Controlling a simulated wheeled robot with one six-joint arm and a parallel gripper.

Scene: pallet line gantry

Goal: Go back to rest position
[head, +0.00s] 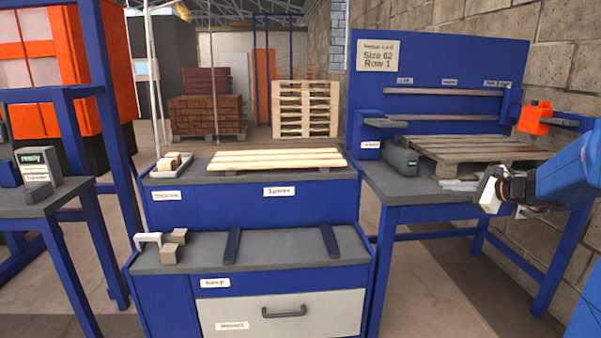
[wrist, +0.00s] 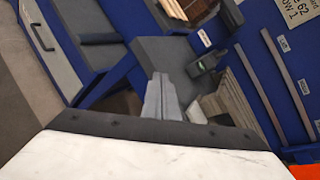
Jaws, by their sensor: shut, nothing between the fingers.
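My gripper (head: 490,194) is at the right in the head view, at the end of my blue arm. It hangs in front of the right workbench (head: 415,186), near its front edge. In the wrist view the grey fingers of my gripper (wrist: 162,92) are together, with nothing between them. The fingers appear to be in free air, apart from the bench and the things on it.
A grey pallet (head: 470,150) and a dark device (head: 399,158) are on the right workbench. An orange block (head: 536,118) is near its right shelf. Pale planks (head: 275,158) lie on the middle station. A drawer cabinet (head: 285,312) stands in front. A brick wall (head: 570,60) bounds the right.

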